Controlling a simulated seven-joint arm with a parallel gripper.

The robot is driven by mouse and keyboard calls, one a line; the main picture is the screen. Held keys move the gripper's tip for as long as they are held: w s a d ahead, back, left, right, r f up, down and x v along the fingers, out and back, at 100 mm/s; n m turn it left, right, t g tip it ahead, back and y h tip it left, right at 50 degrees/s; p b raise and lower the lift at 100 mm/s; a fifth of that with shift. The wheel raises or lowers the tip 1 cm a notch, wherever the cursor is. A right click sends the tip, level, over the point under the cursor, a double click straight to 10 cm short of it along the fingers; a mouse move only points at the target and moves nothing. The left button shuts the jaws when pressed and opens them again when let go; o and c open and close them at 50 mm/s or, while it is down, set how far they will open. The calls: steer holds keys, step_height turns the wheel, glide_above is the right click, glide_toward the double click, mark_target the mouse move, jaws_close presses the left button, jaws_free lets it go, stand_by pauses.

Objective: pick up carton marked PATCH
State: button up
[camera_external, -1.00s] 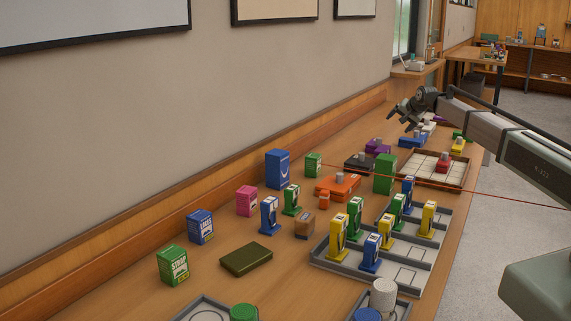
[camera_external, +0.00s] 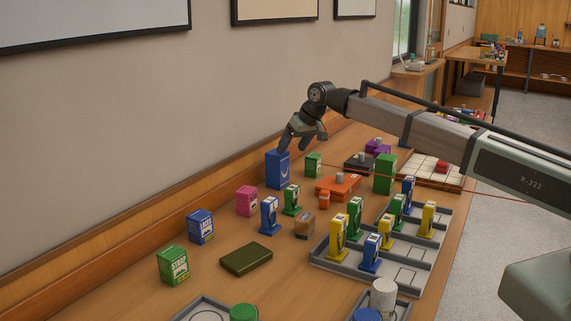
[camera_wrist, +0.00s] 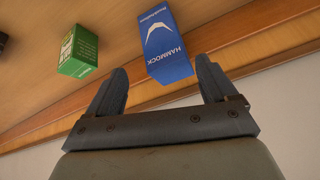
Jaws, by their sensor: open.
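I cannot read PATCH on any carton. Small upright cartons stand along the wall side of the table: a green one (camera_external: 173,266) nearest the external camera, a blue one (camera_external: 201,227), a pink one (camera_external: 246,201) and a farther green one (camera_external: 313,165). My gripper (camera_external: 296,146) is open and empty, above the tall blue HAMMOCK box (camera_external: 277,170). In the wrist view the HAMMOCK box (camera_wrist: 163,42) appears beyond and between the fingers. A green carton (camera_wrist: 78,50) stands to its left, its lettering too small to read.
A grey divided tray (camera_external: 400,266) holds several yellow, blue and green upright pieces. The wooden wall ledge (camera_external: 130,255) runs close behind the cartons.

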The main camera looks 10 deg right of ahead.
mark_target(245, 200)
steer(key=s+a+n+g, duration=0.2)
steer(key=s+a+n, duration=0.3)
steer(key=s+a, duration=0.85)
steer(key=x, duration=1.2)
steer(key=shift+a+f, duration=0.2)
steer(key=shift+f, duration=0.15)
steer(key=c, duration=1.1)
